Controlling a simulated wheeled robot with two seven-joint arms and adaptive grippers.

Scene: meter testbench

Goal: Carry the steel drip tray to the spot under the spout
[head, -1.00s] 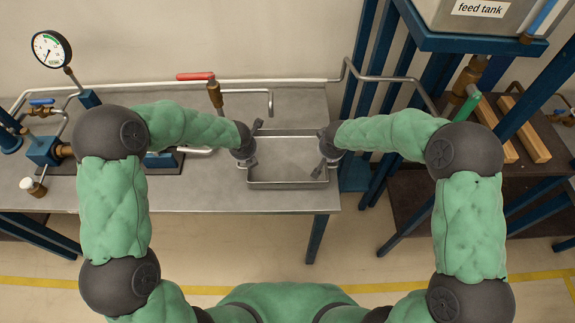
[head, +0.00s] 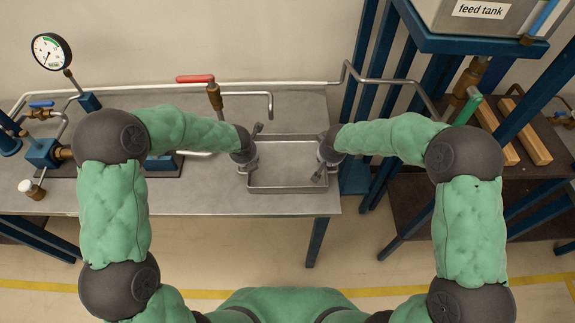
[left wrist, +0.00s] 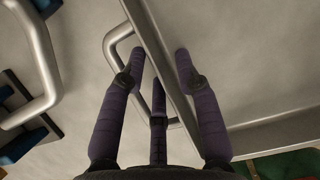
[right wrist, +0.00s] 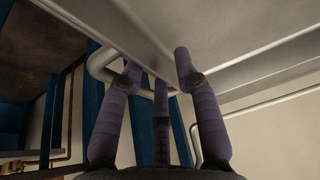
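The steel drip tray (head: 288,187) is a shallow rectangular pan at the right end of the grey bench, level in the head view. A downturned spout (head: 270,104), on a pipe with a red-levered valve, is just behind it. My left gripper (head: 246,164) is at the tray's left end. In the left wrist view its fingers (left wrist: 159,62) are spread either side of the tray wall and bar handle. My right gripper (head: 322,168) is at the right end. Its fingers (right wrist: 156,65) likewise straddle the wall and handle, apart. Finger contact is hard to tell.
A pressure gauge (head: 51,51) and blue-bodied fittings (head: 43,152) stand on the bench's left. Blue posts (head: 366,100) and a feed tank (head: 482,15) stand right. A brown lower shelf (head: 420,210) holds wooden blocks (head: 524,130). The bench's middle front (head: 205,195) is clear.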

